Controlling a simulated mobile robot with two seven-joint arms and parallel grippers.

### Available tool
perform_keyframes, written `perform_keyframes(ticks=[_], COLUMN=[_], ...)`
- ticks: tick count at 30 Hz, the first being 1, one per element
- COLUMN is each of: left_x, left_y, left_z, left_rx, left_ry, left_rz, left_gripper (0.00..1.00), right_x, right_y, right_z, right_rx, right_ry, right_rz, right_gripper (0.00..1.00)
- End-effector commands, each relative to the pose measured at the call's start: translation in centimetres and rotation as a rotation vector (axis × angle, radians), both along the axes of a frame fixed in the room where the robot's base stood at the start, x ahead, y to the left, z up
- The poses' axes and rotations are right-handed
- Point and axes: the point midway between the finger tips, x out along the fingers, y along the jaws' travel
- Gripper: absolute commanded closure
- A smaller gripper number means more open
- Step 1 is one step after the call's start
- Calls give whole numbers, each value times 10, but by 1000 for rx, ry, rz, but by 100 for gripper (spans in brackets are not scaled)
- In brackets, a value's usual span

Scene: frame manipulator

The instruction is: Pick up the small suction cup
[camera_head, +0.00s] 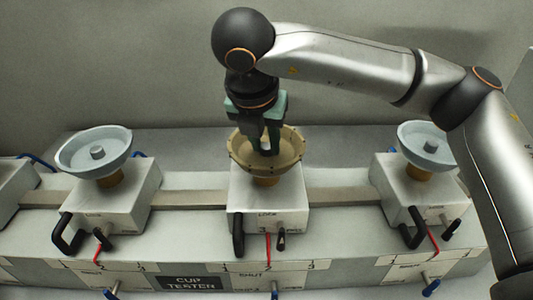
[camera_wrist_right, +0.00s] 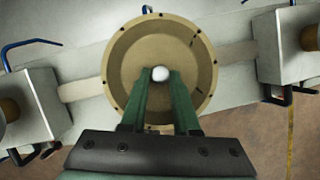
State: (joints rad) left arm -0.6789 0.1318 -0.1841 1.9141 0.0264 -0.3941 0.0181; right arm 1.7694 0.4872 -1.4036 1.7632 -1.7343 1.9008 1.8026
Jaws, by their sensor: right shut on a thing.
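A tan, bowl-shaped suction cup (camera_head: 291,152) sits on the middle white block (camera_head: 268,205) of the cup tester. In the right wrist view the same cup (camera_wrist_right: 126,50) shows from above, with dark dots around its rim and a white round knob (camera_wrist_right: 160,74) at its centre. My right gripper (camera_head: 266,148) reaches down into the bowl. Its green fingers (camera_wrist_right: 160,79) are shut on the white knob from either side. Whether the cup is lifted off its seat cannot be told. My left gripper is not in view.
A pale blue cup (camera_head: 75,157) stands on the left block, and another (camera_head: 427,138) on the right block. Black handles (camera_head: 238,238) and red levers (camera_head: 268,248) stick out in front. A "CUP TESTER" label (camera_head: 190,283) is on the front panel.

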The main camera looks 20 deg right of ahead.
Motion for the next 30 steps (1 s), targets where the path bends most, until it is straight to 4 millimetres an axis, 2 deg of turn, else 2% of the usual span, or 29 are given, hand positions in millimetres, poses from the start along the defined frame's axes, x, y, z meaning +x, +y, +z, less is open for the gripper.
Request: perform_keyframes(ticks=[11, 16, 21, 25, 30], left_x=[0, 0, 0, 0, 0], left_y=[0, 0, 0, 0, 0], left_z=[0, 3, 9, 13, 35], left_rx=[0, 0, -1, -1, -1], left_ry=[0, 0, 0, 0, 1], left_rz=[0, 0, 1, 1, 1], left_gripper=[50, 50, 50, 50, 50], right_x=[0, 1, 0, -17, -39], right_y=[0, 1, 1, 10, 23], right_z=[2, 12, 37, 58, 94], right_rx=[1, 3, 2, -1, -1], right_ry=[-2, -4, -5, -6, -7], right_rz=[0, 0, 0, 4, 3], right_gripper=[100, 100, 100, 100, 100])
